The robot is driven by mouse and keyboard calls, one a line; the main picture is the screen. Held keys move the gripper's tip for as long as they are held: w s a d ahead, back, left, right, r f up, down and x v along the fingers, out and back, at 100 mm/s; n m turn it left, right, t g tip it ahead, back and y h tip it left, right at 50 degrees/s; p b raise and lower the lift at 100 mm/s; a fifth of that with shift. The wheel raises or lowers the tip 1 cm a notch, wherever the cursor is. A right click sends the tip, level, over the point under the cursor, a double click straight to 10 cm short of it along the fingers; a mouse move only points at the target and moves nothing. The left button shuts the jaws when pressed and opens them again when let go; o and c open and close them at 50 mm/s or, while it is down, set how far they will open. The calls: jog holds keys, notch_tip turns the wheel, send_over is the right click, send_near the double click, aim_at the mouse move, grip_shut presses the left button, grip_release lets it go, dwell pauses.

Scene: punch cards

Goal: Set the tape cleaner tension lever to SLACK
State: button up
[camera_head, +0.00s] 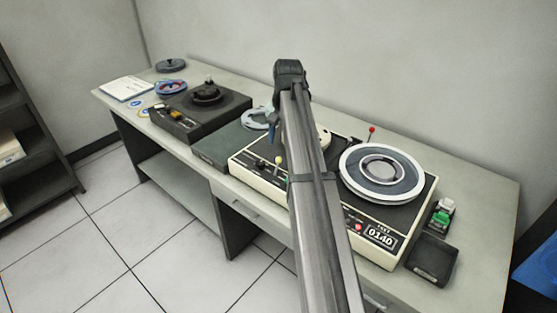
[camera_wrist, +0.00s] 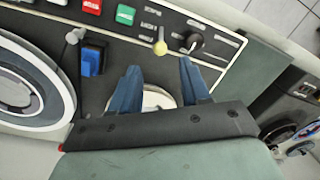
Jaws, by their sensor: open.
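The tape cleaner (camera_head: 408,237) is a cream-sided machine with a black top, partly hidden behind my arm in the head view. A yellow-knobbed lever (camera_head: 278,161) stands near its front left; it also shows in the wrist view (camera_wrist: 160,47). A red-knobbed lever (camera_head: 371,129) stands at its back. A grey lever (camera_wrist: 75,36) also shows in the wrist view. The labels are too small to read, so I cannot tell which is the tension lever. My gripper (camera_wrist: 159,67) is open and empty above the deck, its fingertips just short of the yellow knob and either side of it.
A black rotary knob (camera_wrist: 195,43) sits beside the yellow lever. A blue switch (camera_wrist: 92,60) and green button (camera_wrist: 125,14) are nearby. A large white-rimmed reel (camera_head: 352,182) covers the machine's right side. A dark machine (camera_head: 190,128) stands left on the desk (camera_head: 486,205).

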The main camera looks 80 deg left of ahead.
aim_at(279, 158)
jog(key=f, duration=0.9)
jog(key=shift+s+a, duration=0.1)
jog(key=shift+s, duration=0.3)
jog(key=shift+r, duration=0.1)
grip_shut()
